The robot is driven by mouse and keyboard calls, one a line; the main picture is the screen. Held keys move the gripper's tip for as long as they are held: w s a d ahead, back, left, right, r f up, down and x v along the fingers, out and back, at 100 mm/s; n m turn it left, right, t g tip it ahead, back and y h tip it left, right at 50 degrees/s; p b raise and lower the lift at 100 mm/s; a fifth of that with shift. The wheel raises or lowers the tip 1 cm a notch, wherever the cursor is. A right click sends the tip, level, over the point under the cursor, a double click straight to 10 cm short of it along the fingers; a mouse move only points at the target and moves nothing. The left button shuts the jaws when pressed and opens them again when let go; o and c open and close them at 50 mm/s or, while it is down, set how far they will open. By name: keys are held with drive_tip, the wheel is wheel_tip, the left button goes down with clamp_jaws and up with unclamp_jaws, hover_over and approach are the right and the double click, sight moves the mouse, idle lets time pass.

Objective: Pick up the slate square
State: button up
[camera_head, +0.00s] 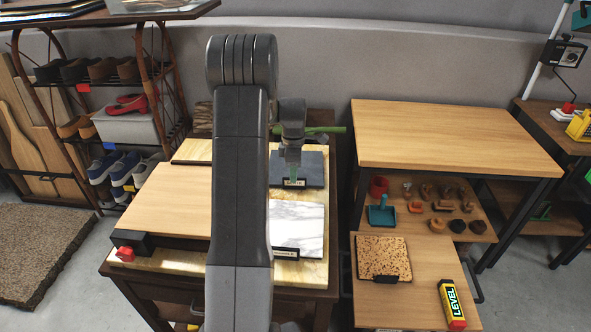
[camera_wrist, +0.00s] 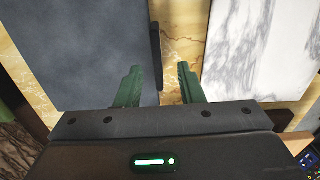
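The slate square (camera_head: 313,166) is a flat dark blue-grey slab with a small black label tab (camera_head: 293,183) at its front edge. It lies on a yellow marble-patterned surface (camera_head: 190,259) on a dark wooden table. In the wrist view the slate (camera_wrist: 90,50) fills the left side, with the black tab along its right edge. My gripper (camera_head: 293,176) is above the tab edge of the slate. In the wrist view its green fingers (camera_wrist: 158,85) are apart with nothing held between them. One finger shows over the slate, the other over the gap. Contact cannot be told.
A white marble slab (camera_head: 297,225) lies just in front of the slate, with a strip of yellow surface between them. A wooden board (camera_head: 170,200) lies to the left. A taller wooden table (camera_head: 450,135) stands to the right.

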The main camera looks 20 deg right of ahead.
wheel_tip(320, 180, down, 4)
drive_tip(key=shift+w+d+r, duration=0.1)
drive_tip(key=shift+d, duration=0.05)
clamp_jaws()
drive_tip(key=shift+r, duration=0.1)
